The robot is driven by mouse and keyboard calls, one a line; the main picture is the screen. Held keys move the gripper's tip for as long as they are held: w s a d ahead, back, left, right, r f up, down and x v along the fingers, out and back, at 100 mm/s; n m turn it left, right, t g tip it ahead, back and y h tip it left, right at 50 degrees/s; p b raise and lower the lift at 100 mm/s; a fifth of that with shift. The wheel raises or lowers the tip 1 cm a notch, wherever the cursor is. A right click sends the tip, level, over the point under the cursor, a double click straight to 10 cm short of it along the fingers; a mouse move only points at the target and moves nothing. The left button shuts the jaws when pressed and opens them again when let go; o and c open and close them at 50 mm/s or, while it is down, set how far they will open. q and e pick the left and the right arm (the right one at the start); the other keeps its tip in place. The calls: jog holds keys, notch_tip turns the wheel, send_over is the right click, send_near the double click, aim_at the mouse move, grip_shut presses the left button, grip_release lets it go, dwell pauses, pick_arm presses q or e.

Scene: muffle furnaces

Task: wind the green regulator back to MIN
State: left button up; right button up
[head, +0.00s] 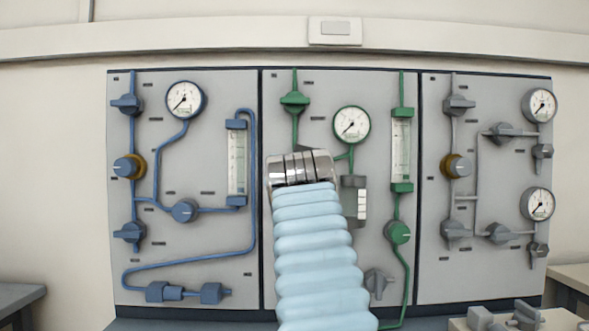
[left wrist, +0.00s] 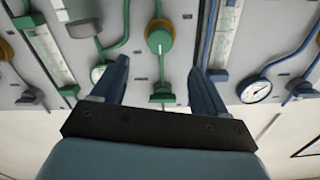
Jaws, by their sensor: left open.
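The green regulator (left wrist: 160,36) shows in the left wrist view as a round green knob with a brass-yellow collar and a pale pointer line. In the head view it is hidden behind my left wrist. My left gripper (left wrist: 160,68) is open and empty, with its two dark blue fingers apart. In that view the knob appears between and beyond the fingertips, with no visible contact. In the head view my left arm rises in front of the middle panel and hides its own fingers. My right gripper is in neither view.
A green valve (head: 295,103) and a green-rimmed gauge (head: 351,124) sit high on the middle panel. A green flowmeter (head: 401,150) stands to the right, and a blue flowmeter (head: 237,162) to the left. A blue panel's brass-collared knob (head: 126,167) and grey fittings (head: 457,167) flank them.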

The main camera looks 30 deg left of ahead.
pick_arm(q)
jog(key=p+x, duration=0.3)
jog(key=x, duration=0.9)
jog(key=shift+w+a+p, duration=0.2)
jog(key=shift+a+p, duration=0.05)
jog(key=shift+p, duration=0.1)
jog(key=shift+c, duration=0.2)
jog(key=c, duration=1)
